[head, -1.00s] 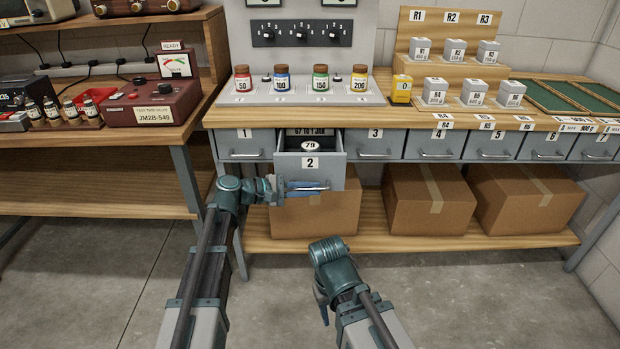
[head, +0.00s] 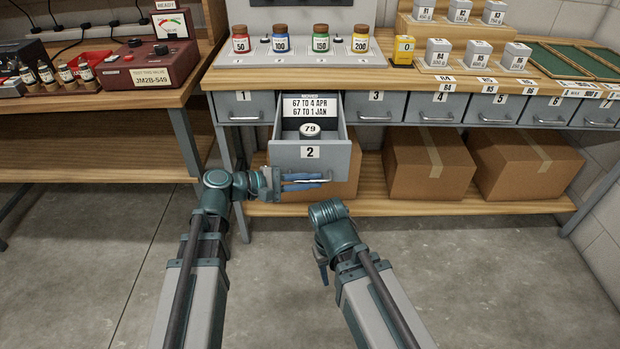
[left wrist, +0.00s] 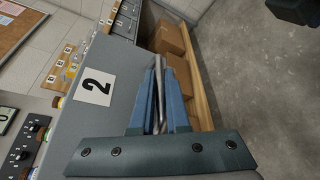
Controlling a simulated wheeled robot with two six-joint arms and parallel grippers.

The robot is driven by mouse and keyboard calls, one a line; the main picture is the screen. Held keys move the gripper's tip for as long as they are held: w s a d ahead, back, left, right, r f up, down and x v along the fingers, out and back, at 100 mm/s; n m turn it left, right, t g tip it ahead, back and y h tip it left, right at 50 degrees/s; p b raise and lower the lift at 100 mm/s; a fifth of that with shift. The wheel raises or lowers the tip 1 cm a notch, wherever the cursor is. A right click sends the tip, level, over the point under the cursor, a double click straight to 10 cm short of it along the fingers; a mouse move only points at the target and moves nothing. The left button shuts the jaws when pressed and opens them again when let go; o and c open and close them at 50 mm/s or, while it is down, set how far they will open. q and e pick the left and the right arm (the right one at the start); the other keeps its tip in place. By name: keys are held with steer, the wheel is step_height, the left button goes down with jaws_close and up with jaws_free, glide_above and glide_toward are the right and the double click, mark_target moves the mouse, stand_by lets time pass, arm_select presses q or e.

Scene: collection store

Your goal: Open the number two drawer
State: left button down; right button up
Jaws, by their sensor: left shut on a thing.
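The number two drawer (head: 290,157) is pulled well out of the bench, between drawers 1 and 3. Inside it are a round item marked 79 (head: 310,131) and, behind that, a white card (head: 310,106) reading "67 to 4 Apr, 67 to 1 Jan". My left gripper (head: 306,182) is shut on the drawer's bar handle (head: 325,181). In the left wrist view the handle (left wrist: 158,75) runs between the two blue fingers, beside the drawer front (left wrist: 110,70) with its 2 label. My right gripper (head: 323,274) hangs low in front of the bench, pointing down; its fingers are mostly hidden.
Closed drawers 1 (head: 243,107) and 3 (head: 377,107) flank the open one. Cardboard boxes (head: 428,163) stand on the lower shelf. Coloured jars (head: 320,40) and grey blocks (head: 438,52) stand on the bench top. The floor before the bench is clear.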

arm_select(q)
steer(key=c, duration=0.9)
jaws_free()
steer(key=shift+a, duration=0.1)
steer(key=p+v, duration=0.3)
steer(key=v, duration=1)
steer(key=shift+a, duration=0.35)
steer(key=shift+r, duration=0.1)
